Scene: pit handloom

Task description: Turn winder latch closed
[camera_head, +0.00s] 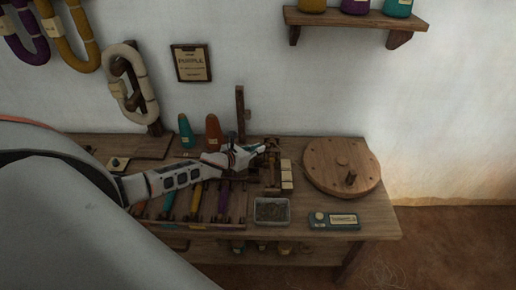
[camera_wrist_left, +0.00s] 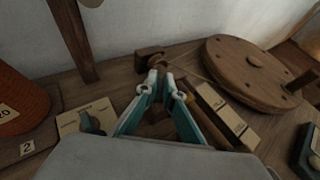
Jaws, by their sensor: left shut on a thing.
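My left gripper (camera_head: 264,149) reaches in over the table to the small wooden winder. In the left wrist view its fingers (camera_wrist_left: 163,80) are nearly together, closed on a small dark wooden piece that appears to be the winder latch (camera_wrist_left: 151,57). Most of the gripped part is hidden between the fingertips, so its exact angle cannot be told. The large round wooden wheel (camera_head: 332,163) with an upright peg handle lies to the right; it also shows in the left wrist view (camera_wrist_left: 246,67). My right gripper is not in view.
A light wooden block (camera_wrist_left: 227,115) lies right of the fingers. A metal tray (camera_head: 272,211) and a teal labelled box (camera_head: 334,221) sit at the table's front. An upright wooden post (camera_head: 240,112) and orange cone (camera_head: 213,132) stand behind my arm.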

